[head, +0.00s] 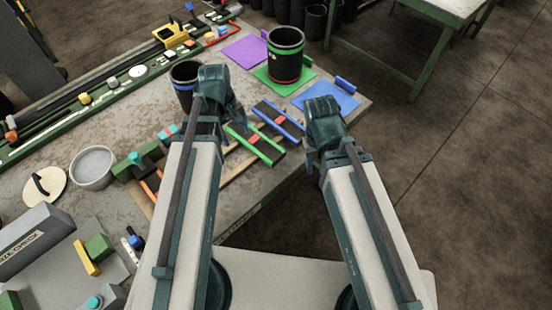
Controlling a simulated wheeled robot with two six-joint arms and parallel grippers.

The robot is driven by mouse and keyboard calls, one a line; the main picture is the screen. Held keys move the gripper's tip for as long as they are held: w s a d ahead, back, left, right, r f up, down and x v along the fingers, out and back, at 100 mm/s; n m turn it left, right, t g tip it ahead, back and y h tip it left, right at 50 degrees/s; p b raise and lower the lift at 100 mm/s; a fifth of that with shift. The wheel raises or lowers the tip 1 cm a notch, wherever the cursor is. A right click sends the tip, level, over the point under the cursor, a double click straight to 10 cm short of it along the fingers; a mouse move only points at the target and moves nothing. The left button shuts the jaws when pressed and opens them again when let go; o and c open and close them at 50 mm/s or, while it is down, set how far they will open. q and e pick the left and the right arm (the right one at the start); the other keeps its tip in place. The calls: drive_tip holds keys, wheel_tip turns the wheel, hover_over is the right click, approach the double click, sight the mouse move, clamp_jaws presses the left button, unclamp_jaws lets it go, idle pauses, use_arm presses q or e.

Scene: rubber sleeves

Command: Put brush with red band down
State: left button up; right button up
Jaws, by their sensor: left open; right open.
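I cannot pick out the brush with red band for certain. My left gripper (236,116) is open over the table, in front of a black sleeve with a blue band (184,84), and no brush shows in it. My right gripper (312,154) is open near the table's right edge, with nothing visible in it. Between the grippers lie a green-edged holder (256,146) and a blue-edged holder (280,120), each dark with a reddish middle. A small blue-topped tool (134,240) stands at the lower left; its band is too small to tell.
A black sleeve with red and green bands (285,56) stands on a green mat (264,80). A purple mat (244,50) and a blue mat (330,98) lie beside it. A grey bowl (93,167) and a grey box (34,240) are at left. Open floor lies right.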

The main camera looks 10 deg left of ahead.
use_arm(q)
drive_tip(key=s+d+m+y, duration=0.2)
drive_tip(key=s+d+m, duration=0.6)
drive_tip(key=d+m, duration=0.5)
drive_tip(key=shift+d, duration=0.4)
drive_tip(key=shift+s, duration=0.1)
